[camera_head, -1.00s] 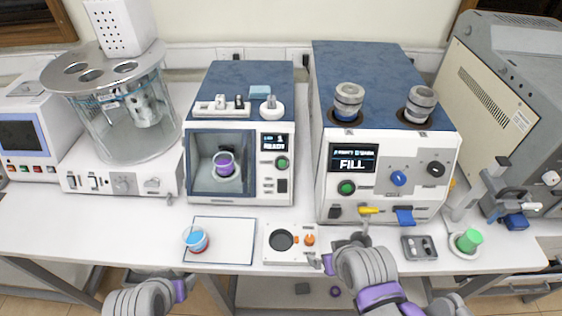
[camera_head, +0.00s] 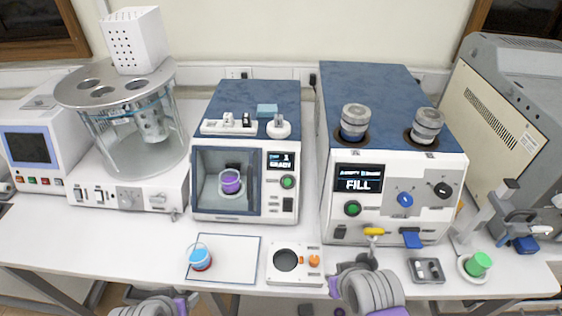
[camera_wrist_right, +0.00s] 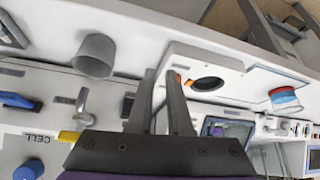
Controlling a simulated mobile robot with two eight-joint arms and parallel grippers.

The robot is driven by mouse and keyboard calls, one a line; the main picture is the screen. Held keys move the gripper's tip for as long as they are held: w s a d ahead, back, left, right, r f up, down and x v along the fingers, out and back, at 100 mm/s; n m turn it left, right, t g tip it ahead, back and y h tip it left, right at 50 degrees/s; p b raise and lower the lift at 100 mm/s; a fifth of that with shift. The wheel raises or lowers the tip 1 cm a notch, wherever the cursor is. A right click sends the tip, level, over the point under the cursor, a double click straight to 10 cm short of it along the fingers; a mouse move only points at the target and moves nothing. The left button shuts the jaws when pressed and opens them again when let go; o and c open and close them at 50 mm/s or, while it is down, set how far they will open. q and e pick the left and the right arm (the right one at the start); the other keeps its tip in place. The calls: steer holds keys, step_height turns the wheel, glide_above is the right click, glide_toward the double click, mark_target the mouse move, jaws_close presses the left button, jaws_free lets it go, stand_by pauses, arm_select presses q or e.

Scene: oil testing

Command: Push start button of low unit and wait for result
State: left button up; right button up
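The low unit (camera_head: 240,150) is the blue-topped box in the middle of the bench. A purple-banded cup (camera_head: 230,182) sits behind its window. Its small lit display (camera_head: 280,161) shows a "1" over a word too small to read surely. The green start button (camera_head: 288,181) is below the display, and nothing touches it. My right gripper (camera_head: 334,287) is low at the bench's front edge, away from the button. In the right wrist view my right gripper (camera_wrist_right: 162,72) has a gap between its fingers and holds nothing. My left gripper (camera_head: 187,303) is at the bottom edge, its fingers mostly unseen.
A taller unit (camera_head: 395,130) reading "FILL" stands to the right, with a yellow-handled tap (camera_head: 374,231) in front. A plate with a dark round recess (camera_head: 294,276), a beaker of blue and red liquid (camera_head: 199,257) and a green cup (camera_head: 478,264) lie along the front.

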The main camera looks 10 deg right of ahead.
jaws_close()
steer(key=shift+w, duration=0.1)
stand_by(1.0)
